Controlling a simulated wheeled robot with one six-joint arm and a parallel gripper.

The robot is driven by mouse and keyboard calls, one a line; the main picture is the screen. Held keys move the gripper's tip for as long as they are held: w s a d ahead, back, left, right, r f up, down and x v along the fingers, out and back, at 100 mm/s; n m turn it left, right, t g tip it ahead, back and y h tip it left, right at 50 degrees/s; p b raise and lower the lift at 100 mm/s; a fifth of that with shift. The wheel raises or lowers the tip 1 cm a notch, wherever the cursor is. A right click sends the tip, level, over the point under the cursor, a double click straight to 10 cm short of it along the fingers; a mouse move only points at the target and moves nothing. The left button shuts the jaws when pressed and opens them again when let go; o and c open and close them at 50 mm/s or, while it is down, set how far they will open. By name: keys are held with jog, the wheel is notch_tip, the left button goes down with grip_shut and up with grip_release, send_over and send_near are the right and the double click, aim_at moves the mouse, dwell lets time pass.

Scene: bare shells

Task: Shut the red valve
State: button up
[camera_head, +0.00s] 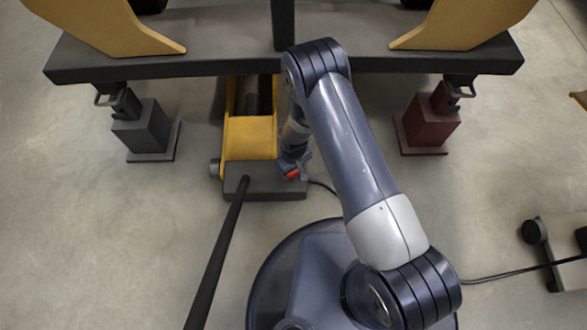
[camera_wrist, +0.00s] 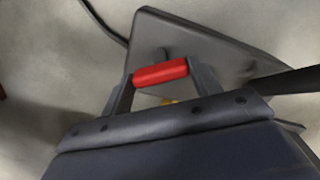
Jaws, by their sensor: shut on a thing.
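The red valve (camera_wrist: 160,73) is a short red bar. In the wrist view it sits between the two fingertips of my gripper (camera_wrist: 160,76), which is shut on it. In the head view the red valve (camera_head: 293,174) shows as a small red spot at the right end of the dark base of a yellow jack (camera_head: 250,138). My gripper (camera_head: 294,168) reaches down onto it from above, and my wrist hides part of it. How far the valve is turned cannot be told.
A long dark handle (camera_head: 218,250) runs from the jack base toward the lower left. A dark beam (camera_head: 180,69) crosses above the jack. A grey stand (camera_head: 146,130) and a dark red stand (camera_head: 430,125) flank it. Open concrete floor lies at left.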

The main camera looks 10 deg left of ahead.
jog(key=shift+m, duration=0.3)
jog(key=m+b, duration=0.1)
jog(key=m, duration=0.1)
jog(key=shift+m+b, duration=0.85)
jog(key=shift+m, duration=1.45)
jog(key=o, duration=1)
jog(key=shift+r, duration=0.1)
notch_tip(320, 180, up, 11)
jog(key=p, duration=0.4)
jog(key=shift+f, duration=0.2)
